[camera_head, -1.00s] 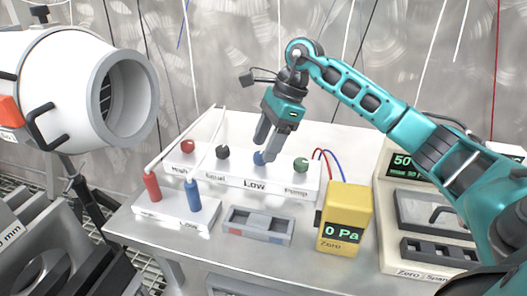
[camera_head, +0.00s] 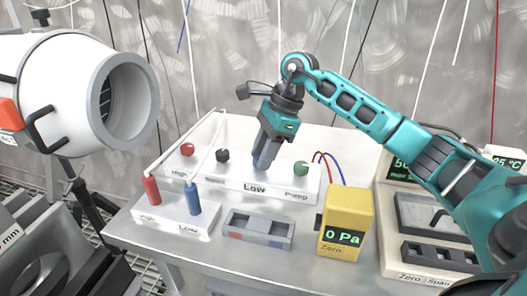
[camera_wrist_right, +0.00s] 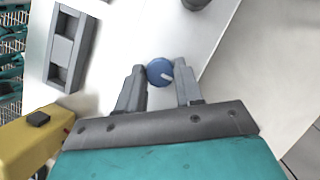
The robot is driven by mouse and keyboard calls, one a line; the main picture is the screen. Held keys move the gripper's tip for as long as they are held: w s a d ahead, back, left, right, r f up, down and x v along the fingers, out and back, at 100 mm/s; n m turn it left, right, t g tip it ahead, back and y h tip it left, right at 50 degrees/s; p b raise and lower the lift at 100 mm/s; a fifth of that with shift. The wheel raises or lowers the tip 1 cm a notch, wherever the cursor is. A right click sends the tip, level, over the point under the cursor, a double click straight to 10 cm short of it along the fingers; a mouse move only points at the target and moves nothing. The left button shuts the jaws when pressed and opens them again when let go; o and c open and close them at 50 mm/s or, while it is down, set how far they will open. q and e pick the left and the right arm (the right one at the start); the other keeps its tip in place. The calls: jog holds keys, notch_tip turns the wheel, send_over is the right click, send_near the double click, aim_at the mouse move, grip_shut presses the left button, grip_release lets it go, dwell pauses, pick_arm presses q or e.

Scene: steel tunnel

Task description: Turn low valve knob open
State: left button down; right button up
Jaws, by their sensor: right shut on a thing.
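The low valve knob (camera_wrist_right: 160,71) is round and blue with a white pointer mark, which points to the lower right in the right wrist view. It sits on the white valve box (camera_head: 225,185) above the label "Low". My right gripper (camera_head: 262,163) points down at it, with one finger on each side of the knob. The same gripper (camera_wrist_right: 160,88) is shut on the knob in the wrist view. In the head view the fingers hide most of the knob. My left gripper is not in view.
A red knob (camera_head: 187,149), a black knob (camera_head: 223,155) and a green knob (camera_head: 301,168) stand on the same box. In front are a yellow gauge (camera_head: 345,215) reading 0 Pa, a grey tray (camera_head: 258,228) and a port block with red and blue tubes (camera_head: 193,199).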

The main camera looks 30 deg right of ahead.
jog(key=shift+c, duration=0.7)
jog(key=m+t, duration=0.1)
jog(key=m, duration=0.2)
jog(key=shift+s, duration=0.1)
jog(key=m+t+h, duration=0.1)
jog(key=m, duration=0.1)
jog(key=m+p, duration=0.1)
jog(key=m, duration=0.2)
jog(key=shift+s+a+m+t+h, duration=0.1)
jog(key=shift+a+m+t+h, duration=0.1)
jog(key=shift+m+t+h, duration=0.15)
jog(key=m+h, duration=0.1)
jog(key=m, duration=0.3)
jog(key=shift+a+t+h, duration=0.15)
jog(key=shift+t+h, duration=0.2)
jog(key=m+h, duration=0.2)
jog(key=m, duration=0.3)
jog(key=shift+a+b, duration=0.1)
jog(key=shift+b, duration=0.3)
jog(key=shift+m, duration=0.25)
